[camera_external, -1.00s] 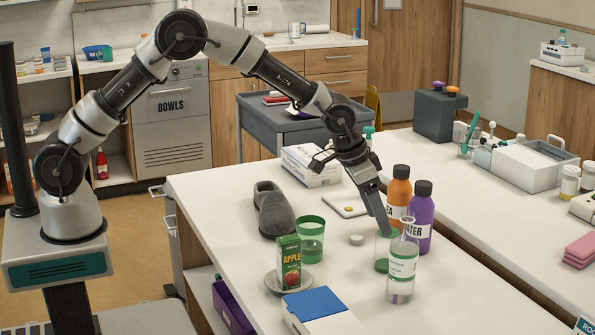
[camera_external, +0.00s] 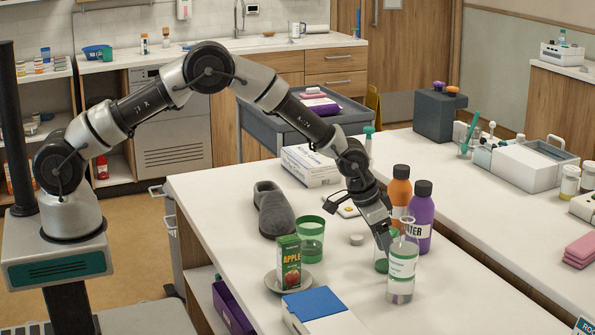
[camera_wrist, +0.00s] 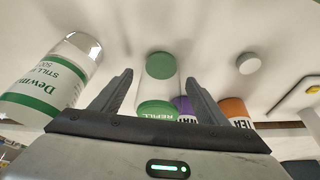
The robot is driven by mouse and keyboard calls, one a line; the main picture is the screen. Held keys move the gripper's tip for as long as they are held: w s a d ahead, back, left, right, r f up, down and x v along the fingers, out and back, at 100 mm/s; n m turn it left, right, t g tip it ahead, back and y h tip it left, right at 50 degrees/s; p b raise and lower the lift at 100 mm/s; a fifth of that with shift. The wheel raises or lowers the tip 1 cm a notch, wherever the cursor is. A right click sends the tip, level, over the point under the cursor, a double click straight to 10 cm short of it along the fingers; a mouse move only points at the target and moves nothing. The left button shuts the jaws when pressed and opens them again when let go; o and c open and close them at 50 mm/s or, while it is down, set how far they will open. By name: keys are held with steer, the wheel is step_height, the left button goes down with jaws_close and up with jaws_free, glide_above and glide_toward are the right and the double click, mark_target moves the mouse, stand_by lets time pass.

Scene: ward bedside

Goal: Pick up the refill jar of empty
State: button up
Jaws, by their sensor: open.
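The refill jar is a clear jar with green at its base (camera_external: 381,266) and stands on the white counter. In the external view, my gripper (camera_external: 388,241) hides its upper part and the clear bottle (camera_external: 402,268) stands close at its right. In the wrist view, the jar with a green "REFILL" label (camera_wrist: 157,108) and a green disc-shaped end lies between my two spread fingers. My gripper (camera_wrist: 158,78) is open, pointing down at the jar, with one finger on each side. I cannot tell whether a finger touches it.
The purple bottle (camera_external: 424,225) and orange bottle (camera_external: 399,185) stand just behind. A small white cap (camera_external: 356,239) lies left of the jar. A green cup (camera_external: 311,240), an apple carton (camera_external: 289,262) and a grey shoe (camera_external: 272,209) are farther left.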

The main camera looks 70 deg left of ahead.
steer(key=c, duration=1.1)
steer(key=shift+r, duration=0.15)
